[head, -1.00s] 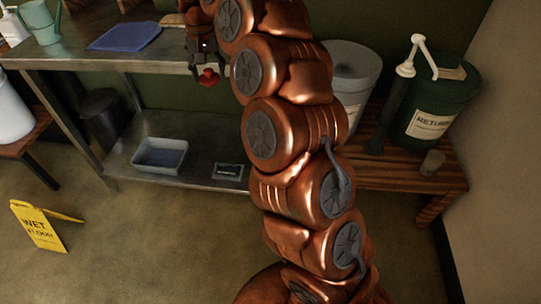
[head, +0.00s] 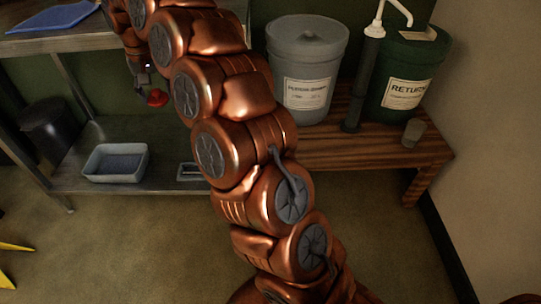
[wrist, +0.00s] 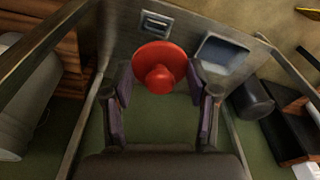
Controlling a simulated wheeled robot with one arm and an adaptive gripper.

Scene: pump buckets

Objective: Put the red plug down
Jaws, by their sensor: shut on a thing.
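The red plug (head: 156,97) is round with a wide disc and a central knob. In the wrist view the red plug (wrist: 159,62) sits between the two finger pads. My gripper (wrist: 160,90) is shut on it. In the head view my gripper (head: 146,76) hangs down at the upper left, partly hidden by my arm, with the plug in the air at its tip. The wrist view looks down past the plug at the metal shelf.
A grey bin (head: 116,162) and a small plate (head: 190,171) lie on the lower metal shelf (head: 75,184). A wooden bench (head: 345,150) at right bears a grey bucket (head: 307,65), a green bucket (head: 412,75) labelled RETURN, a dark pump tube (head: 366,80) and a small cup (head: 413,132).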

